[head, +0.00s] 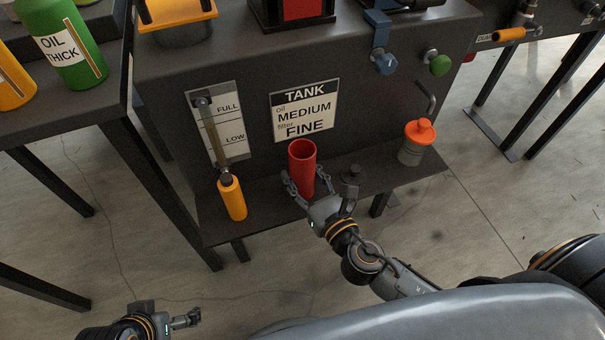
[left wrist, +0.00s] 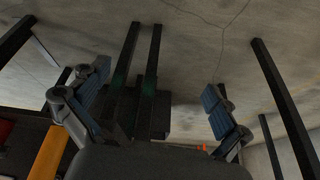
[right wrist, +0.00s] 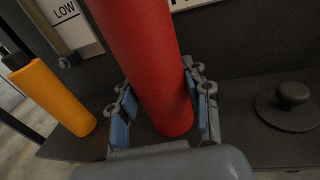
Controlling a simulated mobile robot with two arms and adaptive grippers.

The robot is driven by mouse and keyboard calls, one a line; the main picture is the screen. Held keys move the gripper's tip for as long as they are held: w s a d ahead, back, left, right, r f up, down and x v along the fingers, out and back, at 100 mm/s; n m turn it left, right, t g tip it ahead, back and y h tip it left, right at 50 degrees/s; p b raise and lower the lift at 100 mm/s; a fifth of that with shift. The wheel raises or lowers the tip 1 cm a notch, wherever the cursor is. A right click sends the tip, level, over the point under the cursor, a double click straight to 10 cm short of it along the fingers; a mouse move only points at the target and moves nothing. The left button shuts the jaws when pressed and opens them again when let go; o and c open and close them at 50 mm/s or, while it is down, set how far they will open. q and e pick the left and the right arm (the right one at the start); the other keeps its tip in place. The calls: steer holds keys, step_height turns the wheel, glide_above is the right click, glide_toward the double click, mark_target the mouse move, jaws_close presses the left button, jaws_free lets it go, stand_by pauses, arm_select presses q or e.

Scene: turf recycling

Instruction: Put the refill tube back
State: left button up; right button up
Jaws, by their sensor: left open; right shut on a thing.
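The red refill tube (head: 302,160) stands nearly upright at the shelf in front of the dark tank. Its open top faces up in the head view. My right gripper (head: 302,190) is shut on the tube's lower part; in the right wrist view the red tube (right wrist: 158,70) sits between the blue pads of the gripper (right wrist: 163,120). I cannot tell whether its bottom touches the shelf. A black round cap with a knob (right wrist: 292,100) lies on the shelf right of the tube. My left gripper (left wrist: 160,110) is open and empty, low at the left, away from the shelf.
A yellow bottle (head: 232,198) stands left of the tube on the shelf (head: 265,215). A grey container with an orange lid (head: 418,140) stands at the shelf's right. A TANK sign (head: 304,110) is behind. A side table with a green bottle (head: 68,45) is at the left.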

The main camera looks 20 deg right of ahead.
arm_select(q)
steer(key=shift+w, duration=0.2)
steer(key=shift+w+d+r, duration=0.1)
steer(key=shift+w+d, duration=0.05)
steer(key=shift+w, duration=0.1)
steer(key=shift+w+t, duration=0.1)
steer(key=shift+t, duration=0.2)
arm_select(e)
steer(key=shift+f, duration=0.1)
steer(key=o, duration=1.8)
steer(key=shift+c, duration=0.2)
arm_select(q)
steer(key=shift+w+d, duration=0.1)
steer(key=shift+w, duration=0.1)
steer(key=shift+s, duration=0.15)
arm_select(e)
steer(key=shift+s+f, duration=0.1)
steer(key=v, duration=1.1)
steer(key=shift+s, duration=0.4)
